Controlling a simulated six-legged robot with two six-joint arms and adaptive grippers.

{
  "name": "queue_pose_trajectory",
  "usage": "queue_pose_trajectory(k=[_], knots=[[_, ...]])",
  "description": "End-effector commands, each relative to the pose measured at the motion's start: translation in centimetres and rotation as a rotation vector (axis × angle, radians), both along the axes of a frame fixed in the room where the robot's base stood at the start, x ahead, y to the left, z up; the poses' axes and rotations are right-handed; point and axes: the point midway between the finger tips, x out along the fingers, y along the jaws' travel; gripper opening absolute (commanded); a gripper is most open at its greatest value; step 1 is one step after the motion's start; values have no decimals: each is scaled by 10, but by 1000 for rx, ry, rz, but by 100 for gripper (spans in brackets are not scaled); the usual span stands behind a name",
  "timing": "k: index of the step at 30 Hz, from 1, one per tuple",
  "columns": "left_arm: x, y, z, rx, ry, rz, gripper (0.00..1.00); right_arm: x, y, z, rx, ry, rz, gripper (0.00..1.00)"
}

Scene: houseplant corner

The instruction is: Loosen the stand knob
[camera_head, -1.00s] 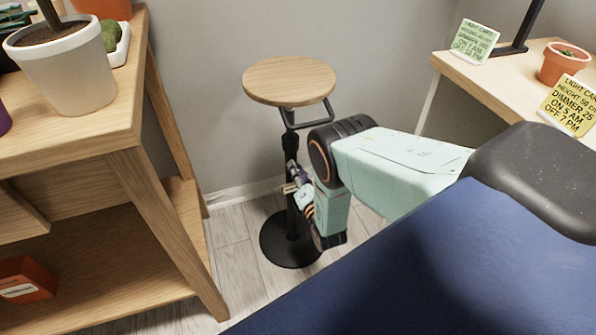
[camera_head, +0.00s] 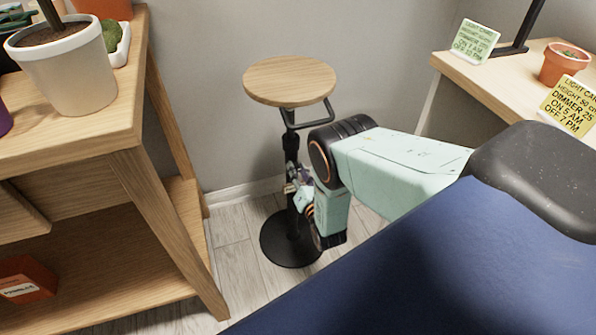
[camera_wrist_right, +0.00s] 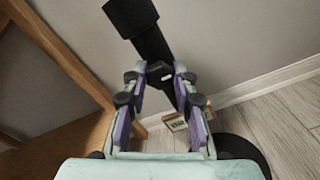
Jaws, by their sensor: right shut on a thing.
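The plant stand has a round wooden top (camera_head: 289,80), a black post and a round black base (camera_head: 281,249) on the floor. My right gripper (camera_head: 293,187) is at the post, below the wooden top. In the right wrist view its purple-and-mint fingers (camera_wrist_right: 157,75) are shut on a small dark knob (camera_wrist_right: 158,69) at the side of the black post (camera_wrist_right: 150,40). In the head view the knob is too small and too covered by the gripper to make out. My left gripper is not in view.
A wooden shelf unit (camera_head: 135,185) with a white pot (camera_head: 68,75) stands at the left. A wooden table (camera_head: 500,70) with light cards and a terracotta pot (camera_head: 563,63) is at the right.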

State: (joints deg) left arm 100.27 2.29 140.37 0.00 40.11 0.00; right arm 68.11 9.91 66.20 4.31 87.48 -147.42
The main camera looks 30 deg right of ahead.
Motion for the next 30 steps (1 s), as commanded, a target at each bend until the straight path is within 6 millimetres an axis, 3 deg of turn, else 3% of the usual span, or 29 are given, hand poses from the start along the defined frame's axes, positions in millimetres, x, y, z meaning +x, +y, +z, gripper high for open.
queue_pose_trajectory(k=[4,5,12,23,30], knots=[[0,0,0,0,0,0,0,4,1,4,0,-9,3,0],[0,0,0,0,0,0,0,4,1,4,0,-9,3,28],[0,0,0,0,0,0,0,2,1,2,1,-5,2,48],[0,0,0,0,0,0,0,-2,1,0,1,-1,1,50],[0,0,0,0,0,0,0,-33,8,0,2,3,1,50]])
